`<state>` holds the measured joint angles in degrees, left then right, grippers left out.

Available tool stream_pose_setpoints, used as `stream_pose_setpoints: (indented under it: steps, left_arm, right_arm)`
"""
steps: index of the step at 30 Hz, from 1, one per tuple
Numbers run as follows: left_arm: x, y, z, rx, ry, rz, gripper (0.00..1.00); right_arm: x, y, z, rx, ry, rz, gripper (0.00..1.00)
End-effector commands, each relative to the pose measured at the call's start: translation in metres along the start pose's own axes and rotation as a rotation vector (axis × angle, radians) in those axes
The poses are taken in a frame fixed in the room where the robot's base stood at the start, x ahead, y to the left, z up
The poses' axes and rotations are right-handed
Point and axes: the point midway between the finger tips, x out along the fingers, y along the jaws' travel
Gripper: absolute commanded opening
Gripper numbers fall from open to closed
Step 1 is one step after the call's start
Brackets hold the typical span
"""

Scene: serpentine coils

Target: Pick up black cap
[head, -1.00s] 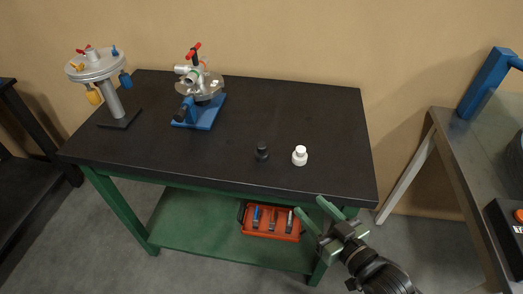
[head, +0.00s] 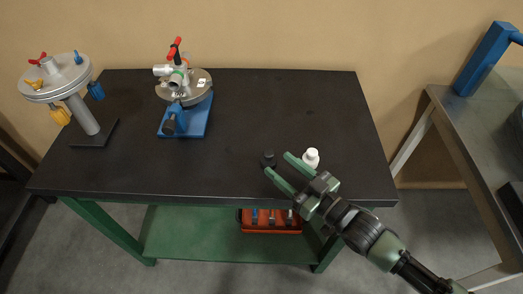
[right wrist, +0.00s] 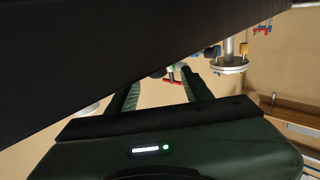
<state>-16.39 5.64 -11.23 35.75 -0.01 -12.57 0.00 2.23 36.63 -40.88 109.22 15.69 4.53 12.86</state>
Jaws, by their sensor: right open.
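The black cap (head: 267,158) stands on the black table near its front edge, just beyond my right gripper's fingertips. A small white bottle (head: 311,157) stands to its right. My right gripper (head: 277,163) is open and empty, with its two green fingers reaching in over the front edge, pointing up-left toward the cap. Whether the fingers touch the cap is too small to tell. In the right wrist view both fingers (right wrist: 162,90) show apart; I cannot make out the cap there. My left gripper is not in view.
The black table (head: 230,120) has free room behind the cap. A valve assembly on a blue base (head: 197,122) and a round stand with hanging coloured locks (head: 56,78) are at the left. An orange tray (head: 268,228) sits on the lower shelf. A grey bench (head: 470,130) is at right.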

Motion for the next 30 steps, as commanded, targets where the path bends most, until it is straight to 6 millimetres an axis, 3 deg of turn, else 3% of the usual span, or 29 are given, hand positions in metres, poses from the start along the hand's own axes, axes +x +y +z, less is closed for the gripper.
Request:
stream_pose_setpoints:
  steps: [7,13,21,23,27,30]
  left_arm:
    - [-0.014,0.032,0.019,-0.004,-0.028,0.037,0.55]
    - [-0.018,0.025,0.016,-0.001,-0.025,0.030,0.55]
    - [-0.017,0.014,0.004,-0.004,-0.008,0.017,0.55]
    - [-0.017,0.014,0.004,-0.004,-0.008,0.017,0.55]
    - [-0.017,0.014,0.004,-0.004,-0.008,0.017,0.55]
    - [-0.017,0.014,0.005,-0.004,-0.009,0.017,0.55]
  right_arm:
    - [0.034,0.004,-0.005,-0.001,0.002,0.000,0.50]
    - [0.059,0.004,-0.003,-0.001,0.001,0.000,0.50]
    - [0.062,0.004,-0.001,-0.001,-0.001,-0.001,0.50]
    - [0.062,0.004,-0.001,-0.001,-0.001,-0.001,0.39]
    - [0.062,0.004,-0.001,-0.001,0.000,-0.001,0.00]
    - [0.062,0.004,-0.001,-0.001,0.000,-0.001,0.00]
